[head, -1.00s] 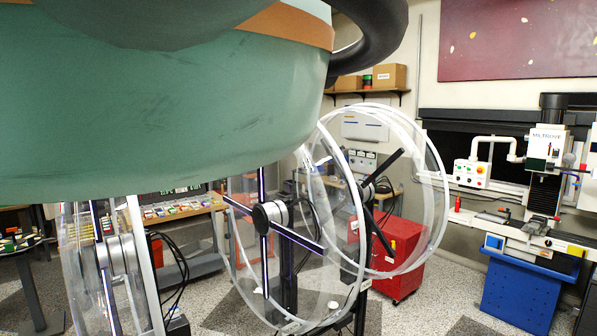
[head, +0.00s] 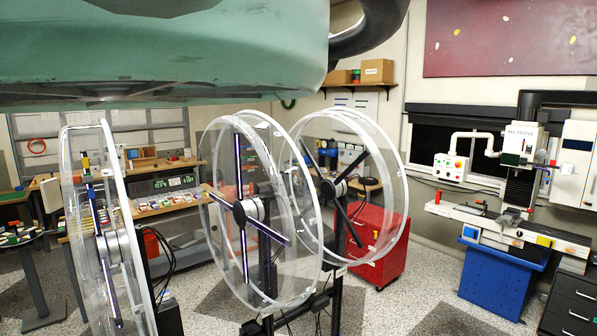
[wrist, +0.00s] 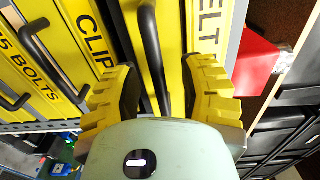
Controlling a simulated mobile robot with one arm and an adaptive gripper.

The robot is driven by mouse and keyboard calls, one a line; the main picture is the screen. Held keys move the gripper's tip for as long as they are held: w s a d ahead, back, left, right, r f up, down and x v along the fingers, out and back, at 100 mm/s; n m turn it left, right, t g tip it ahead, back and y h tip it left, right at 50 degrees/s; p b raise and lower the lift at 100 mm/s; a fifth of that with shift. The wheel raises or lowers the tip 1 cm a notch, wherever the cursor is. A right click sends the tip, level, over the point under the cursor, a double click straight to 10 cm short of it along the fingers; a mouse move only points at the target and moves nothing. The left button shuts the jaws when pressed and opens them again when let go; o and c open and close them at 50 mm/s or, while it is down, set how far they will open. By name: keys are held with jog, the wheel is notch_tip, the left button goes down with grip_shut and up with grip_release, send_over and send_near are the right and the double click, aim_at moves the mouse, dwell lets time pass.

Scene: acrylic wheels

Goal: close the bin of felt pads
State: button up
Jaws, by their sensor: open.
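In the wrist view the yellow bin front (wrist: 178,30) bears a black label ending "ELT", its first letter hidden. A long black bar handle (wrist: 151,55) lies just left of this label and seems to belong to the same bin. My gripper (wrist: 163,85) has its two yellow ridged fingers apart, one on each side of the handle's lower part. I cannot tell whether they touch it. How far the bin stands out is not clear. The gripper and bins do not show in the head view.
Bins labelled "CLIP" (wrist: 92,35) and "M5 BOLTS" (wrist: 35,72), with black handles, lie to the left. A red object (wrist: 256,60) is on the right. In the head view clear acrylic wheels (head: 245,215) stand before a red cabinet (head: 375,255).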

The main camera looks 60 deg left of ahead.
jog(key=shift+o, duration=0.3)
grip_shut()
dwell(0.6)
